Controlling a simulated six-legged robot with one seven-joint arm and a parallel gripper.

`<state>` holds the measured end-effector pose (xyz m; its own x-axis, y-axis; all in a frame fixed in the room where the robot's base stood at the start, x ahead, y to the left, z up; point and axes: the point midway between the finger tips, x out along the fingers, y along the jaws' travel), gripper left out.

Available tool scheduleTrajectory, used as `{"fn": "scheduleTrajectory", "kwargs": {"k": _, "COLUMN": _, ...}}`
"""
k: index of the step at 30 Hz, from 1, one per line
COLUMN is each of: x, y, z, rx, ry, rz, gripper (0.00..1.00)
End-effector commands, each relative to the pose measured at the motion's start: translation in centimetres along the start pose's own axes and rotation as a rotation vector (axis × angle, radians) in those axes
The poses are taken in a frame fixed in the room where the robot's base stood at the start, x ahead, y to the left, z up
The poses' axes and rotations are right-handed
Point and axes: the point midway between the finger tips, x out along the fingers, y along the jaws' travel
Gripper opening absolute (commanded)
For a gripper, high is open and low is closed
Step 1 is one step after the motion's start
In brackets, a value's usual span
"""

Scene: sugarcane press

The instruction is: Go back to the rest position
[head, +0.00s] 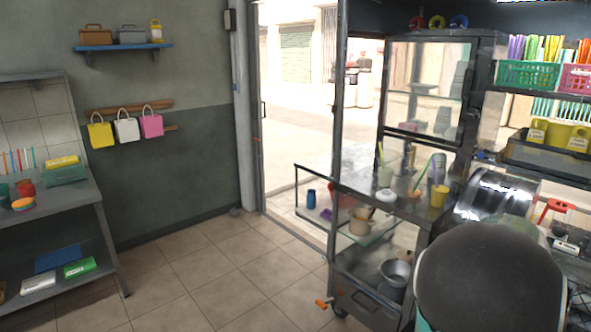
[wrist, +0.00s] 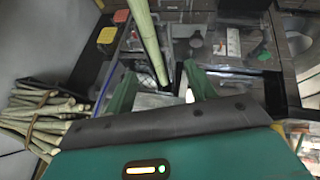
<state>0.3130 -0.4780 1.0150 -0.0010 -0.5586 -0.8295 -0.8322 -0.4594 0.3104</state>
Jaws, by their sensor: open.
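In the wrist view my gripper (wrist: 160,70) shows two green fingers spread apart, so it is open. A pale green sugarcane stalk (wrist: 147,35) runs down from the top edge, and its lower end appears between the fingers in the picture. Neither finger is seen closed on it, and I cannot tell how far beyond the fingers it lies. A stack of cut cane (wrist: 40,115) lies at the left of the wrist view. In the head view a large dark rounded part of my arm fills the lower right; my gripper is not visible there.
A glass-sided metal cart (head: 370,220) stands right of centre, with a metal pot (head: 396,272) on its lower shelf. A shelf rack (head: 60,205) stands at the left. The tiled floor (head: 215,270) between them is clear, beside an open doorway (head: 295,110).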

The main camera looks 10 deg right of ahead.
Motion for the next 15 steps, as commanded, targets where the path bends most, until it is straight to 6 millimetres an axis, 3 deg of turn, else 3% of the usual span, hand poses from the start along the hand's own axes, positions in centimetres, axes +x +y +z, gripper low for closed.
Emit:
{"fn": "scheduleTrajectory", "kwargs": {"k": 5, "x": -5.0, "y": -6.3, "z": 2.9, "rx": -0.059, "ry": -0.021, "rz": -0.188, "gripper": 0.55}}
{"fn": "scheduleTrajectory", "kwargs": {"k": 9, "x": -10.8, "y": -11.3, "z": 6.3, "rx": -0.149, "ry": -0.030, "rz": -0.350, "gripper": 0.55}}
{"fn": "scheduleTrajectory", "kwargs": {"k": 15, "x": -19.7, "y": -16.1, "z": 12.3, "rx": -0.317, "ry": -0.013, "rz": -0.543, "gripper": 0.55}}
